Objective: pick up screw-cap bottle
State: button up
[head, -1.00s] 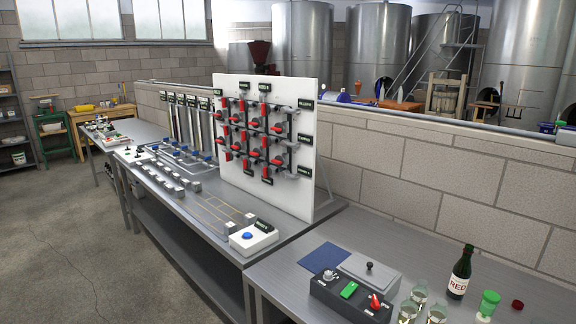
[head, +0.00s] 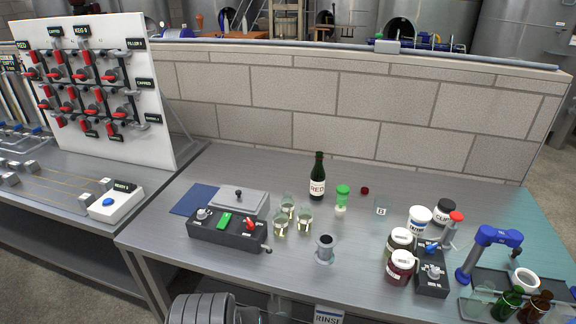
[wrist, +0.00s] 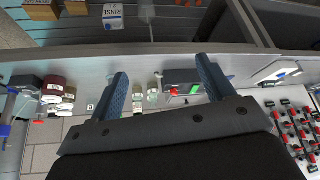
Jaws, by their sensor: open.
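A dark green bottle (head: 317,184) with a white label reading RED stands upright on the grey bench, right of centre in the head view. A small dark red cap (head: 364,190) lies apart on the bench to its right. My gripper (wrist: 160,66) shows in the wrist view with its two blue fingers wide apart and nothing between them close up. The bench and its glasses lie beyond the fingers. I cannot make out the bottle in the wrist view; the fingers or palm may hide it. The gripper does not show clearly in the head view.
A green-topped item (head: 342,196) stands close right of the bottle. Several small glasses (head: 304,222) and a control box (head: 222,228) stand front left. Jars (head: 401,266) stand to the right. The block wall (head: 340,110) runs behind.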

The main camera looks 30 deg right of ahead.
jog(key=w+d+r+m+t+h, duration=0.1)
jog(key=w+d+r+m+t, duration=0.1)
jog(key=w+d+m, duration=0.7)
jog(key=w+d+r+m+t+h, duration=0.1)
jog(key=w+d+r+m, duration=0.3)
jog(key=w+m, duration=0.75)
jog(key=m+h, duration=0.6)
jog(key=m, duration=1.4)
send_near(316, 180)
jog(key=shift+t, duration=0.3)
jog(key=v, duration=0.5)
jog(key=shift+s+a+f, duration=0.1)
jog(key=shift+s+f, duration=0.05)
jog(key=shift+s, duration=0.05)
jog(key=shift+w+d+f+m, duration=0.25)
jog(key=shift+d+f, duration=0.1)
jog(key=shift+d, duration=0.2)
jog(key=x, duration=1.6)
jog(key=shift+w+d+f, duration=0.1)
jog(key=shift+w, duration=0.1)
jog(key=c, duration=1.3)
